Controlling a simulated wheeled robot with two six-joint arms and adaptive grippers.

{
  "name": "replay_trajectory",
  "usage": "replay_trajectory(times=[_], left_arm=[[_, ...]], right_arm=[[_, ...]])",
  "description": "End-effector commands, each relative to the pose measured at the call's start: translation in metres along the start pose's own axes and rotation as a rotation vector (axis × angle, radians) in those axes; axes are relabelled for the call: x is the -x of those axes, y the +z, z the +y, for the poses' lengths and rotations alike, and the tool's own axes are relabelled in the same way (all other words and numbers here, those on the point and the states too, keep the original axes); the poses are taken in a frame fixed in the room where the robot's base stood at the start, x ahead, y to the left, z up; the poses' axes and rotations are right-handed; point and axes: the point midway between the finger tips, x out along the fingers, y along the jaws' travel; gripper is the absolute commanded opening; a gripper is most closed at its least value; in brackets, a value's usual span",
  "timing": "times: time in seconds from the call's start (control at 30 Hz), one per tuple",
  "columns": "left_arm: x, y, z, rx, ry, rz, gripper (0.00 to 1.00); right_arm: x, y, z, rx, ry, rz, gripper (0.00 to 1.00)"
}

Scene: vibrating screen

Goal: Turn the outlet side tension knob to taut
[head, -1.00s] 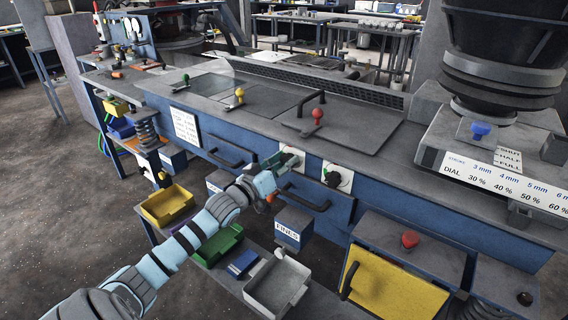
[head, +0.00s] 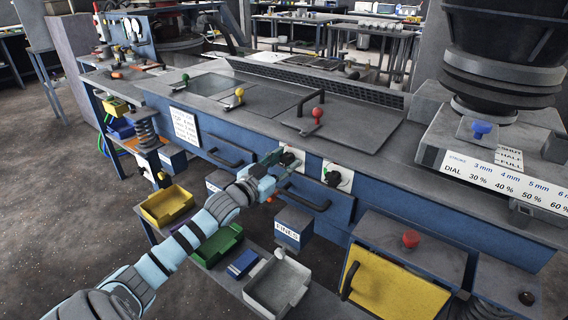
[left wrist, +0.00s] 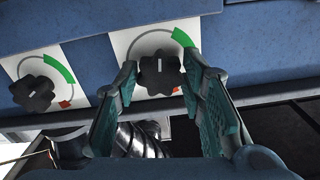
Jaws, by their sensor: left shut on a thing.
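Two black lobed knobs sit on white dial plates on the blue front panel. My left gripper (head: 268,172) reaches the left knob (head: 289,160) in the head view. In the left wrist view the fingers (left wrist: 159,72) are closed on either side of this knob (left wrist: 160,75). Its white pointer line points up in that view; its plate carries a grey and green arc and a red mark. The other knob (head: 332,178) is free, to the right in the head view and at the left in the left wrist view (left wrist: 34,95). I cannot read any side label.
Drawer handles (head: 305,197) stick out just below the knobs. Green (head: 218,245), yellow (head: 167,205) and grey (head: 276,287) trays lie on the lower shelf. The yellow-fronted box (head: 385,290) is at right.

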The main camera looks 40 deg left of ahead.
Motion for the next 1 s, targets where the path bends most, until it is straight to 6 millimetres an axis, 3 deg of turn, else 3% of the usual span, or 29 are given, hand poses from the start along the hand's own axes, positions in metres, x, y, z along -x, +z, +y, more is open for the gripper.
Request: replay_trajectory(times=[0.7,1.0], left_arm=[[0.000,0.003,0.000,-0.669,0.001,-0.006,0.08],[0.000,0.003,0.000,-0.871,0.001,-0.006,0.08]], right_arm=[[-0.015,-0.002,0.007,0.011,0.012,0.007,0.40],[-0.019,-0.003,0.007,0.013,0.012,0.009,0.40]])
